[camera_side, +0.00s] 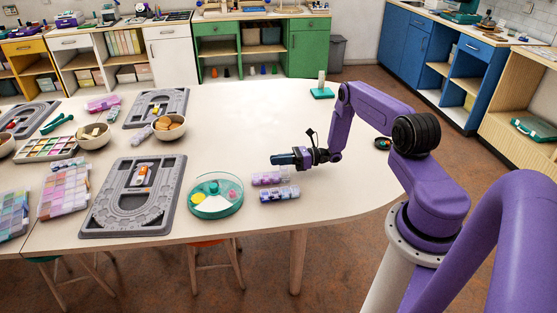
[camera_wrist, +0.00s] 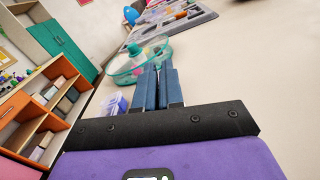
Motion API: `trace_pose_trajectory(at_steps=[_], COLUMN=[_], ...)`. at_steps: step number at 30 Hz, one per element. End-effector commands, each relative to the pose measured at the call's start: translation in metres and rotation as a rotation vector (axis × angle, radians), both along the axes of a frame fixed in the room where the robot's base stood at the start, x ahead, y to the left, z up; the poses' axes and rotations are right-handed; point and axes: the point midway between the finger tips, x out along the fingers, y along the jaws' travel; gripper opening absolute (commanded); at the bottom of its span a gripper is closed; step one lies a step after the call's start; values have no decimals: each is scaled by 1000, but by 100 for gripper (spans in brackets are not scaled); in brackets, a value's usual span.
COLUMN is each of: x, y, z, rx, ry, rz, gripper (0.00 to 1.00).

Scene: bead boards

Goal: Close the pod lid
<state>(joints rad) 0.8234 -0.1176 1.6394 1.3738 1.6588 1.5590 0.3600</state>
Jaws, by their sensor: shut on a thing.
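The pod (camera_side: 194,206) is a round, clear-walled teal case on the table, left of my gripper, with yellow, white and pink contents in its compartments. A teal section with a small knob (camera_side: 213,184) covers its back part; whether this is the lid I cannot tell. The pod also shows beyond my fingertips in the wrist view (camera_wrist: 122,68). My gripper (camera_side: 274,160) is held level above the table, right of the pod and apart from it. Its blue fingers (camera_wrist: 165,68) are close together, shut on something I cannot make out.
Two bead tubes, a pink-purple one (camera_side: 269,178) and a blue-purple one (camera_side: 280,195), lie below my gripper, right of the pod. A grey bead board (camera_side: 105,222) lies left of the pod. A bowl (camera_side: 170,128) stands behind it. The table's back right is mostly clear.

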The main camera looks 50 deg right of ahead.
Motion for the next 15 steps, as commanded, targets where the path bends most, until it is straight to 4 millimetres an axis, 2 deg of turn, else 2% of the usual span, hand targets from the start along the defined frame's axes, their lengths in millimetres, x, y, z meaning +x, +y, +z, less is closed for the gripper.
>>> trace_pose_trajectory(at_steps=[15], x=[-15], y=[15], z=[0], rx=[-343], ry=[-338], rz=[0], gripper=[0])
